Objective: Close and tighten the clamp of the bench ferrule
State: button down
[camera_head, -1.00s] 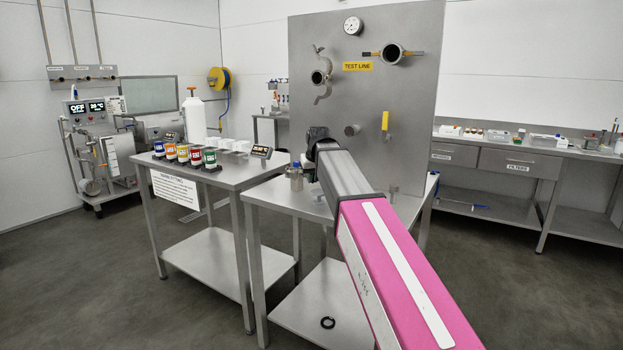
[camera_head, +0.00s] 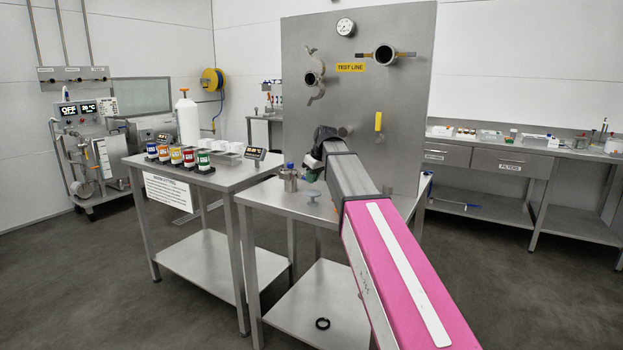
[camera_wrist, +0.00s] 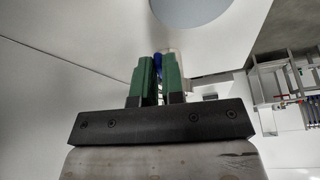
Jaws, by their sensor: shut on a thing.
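The bench ferrule seems to be the small grey-blue disc on a short stem (camera_head: 312,194), upright on the near steel bench (camera_head: 262,200). I make out no clamp on it at this size. My gripper (camera_head: 315,161) is just above and right of it, apart from it in the picture. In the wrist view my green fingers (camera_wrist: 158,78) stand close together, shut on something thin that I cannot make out. A pale round disc (camera_wrist: 192,8), likely the ferrule's top, shows beyond the fingertips there, with a blue patch behind them.
A small bottle with a blue cap (camera_head: 289,178) stands left of the ferrule. The upright test panel (camera_head: 390,100) rises behind, with an open clamp (camera_head: 313,78), a pipe stub and a yellow handle (camera_head: 378,122). Coloured jars (camera_head: 176,155) stand on the left bench.

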jog(key=c, duration=1.2)
grip_release()
jog(key=v, duration=1)
jog(key=shift+s+d+r, duration=0.1)
jog(key=shift+s+r, duration=0.1)
jog(key=shift+r, duration=0.15)
